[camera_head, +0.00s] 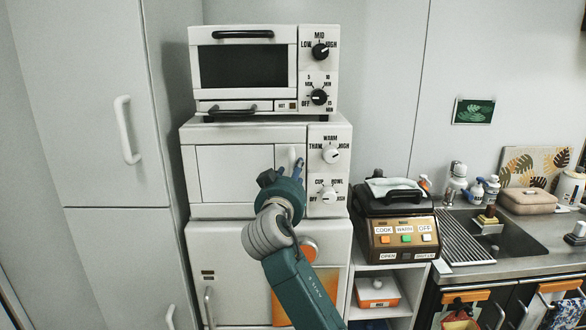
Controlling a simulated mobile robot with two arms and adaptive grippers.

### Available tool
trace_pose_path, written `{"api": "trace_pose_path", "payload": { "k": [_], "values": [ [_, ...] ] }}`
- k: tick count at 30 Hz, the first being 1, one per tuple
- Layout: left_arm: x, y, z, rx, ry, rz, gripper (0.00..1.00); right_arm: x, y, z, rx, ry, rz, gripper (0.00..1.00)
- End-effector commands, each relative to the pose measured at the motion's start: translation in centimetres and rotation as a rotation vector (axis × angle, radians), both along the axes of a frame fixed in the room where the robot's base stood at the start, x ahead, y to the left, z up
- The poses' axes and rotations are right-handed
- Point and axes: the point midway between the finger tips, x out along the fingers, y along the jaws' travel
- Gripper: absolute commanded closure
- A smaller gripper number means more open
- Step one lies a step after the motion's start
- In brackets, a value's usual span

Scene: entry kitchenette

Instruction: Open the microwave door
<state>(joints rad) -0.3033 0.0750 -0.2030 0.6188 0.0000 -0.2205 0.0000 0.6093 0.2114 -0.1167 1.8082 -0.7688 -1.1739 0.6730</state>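The white microwave (235,172) stands in the middle of a stack, with two dials on its right-hand panel. Its door looks shut. A pale upright handle (292,154) shows at the door's right side, partly hidden by my gripper. My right gripper (292,172) is in front of the handle's lower part, its fingers pointing up at it. The wrist hides most of the fingers, so I cannot tell whether they touch or grasp the handle. My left gripper is not in view.
A toaster oven (291,70) sits on top of the microwave, and a small white fridge (230,250) is below. A tall cabinet (95,120) stands close on the left. A dark cooker (397,205) is on the right, beside the sink counter (470,272).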

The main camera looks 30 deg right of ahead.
Motion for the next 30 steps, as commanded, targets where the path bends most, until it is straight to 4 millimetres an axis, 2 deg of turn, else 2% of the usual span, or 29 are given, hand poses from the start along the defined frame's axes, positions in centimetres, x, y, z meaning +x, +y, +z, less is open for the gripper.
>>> {"api": "trace_pose_path", "payload": {
  "k": [4, 12, 18, 30],
  "values": [
    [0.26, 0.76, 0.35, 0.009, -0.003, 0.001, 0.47, 0.59, -0.68, 0.02, -0.001, 0.001, -0.001, 0.61],
    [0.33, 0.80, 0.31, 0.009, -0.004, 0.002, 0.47, 0.68, -0.72, -0.06, 0.000, 0.000, -0.001, 0.61],
    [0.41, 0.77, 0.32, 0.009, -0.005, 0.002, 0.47, 0.67, -0.70, -0.06, 0.000, 0.000, 0.000, 1.00],
    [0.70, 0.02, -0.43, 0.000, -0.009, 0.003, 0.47, 0.64, -0.68, -0.32, 0.002, 0.001, -0.030, 1.00]
  ]
}}
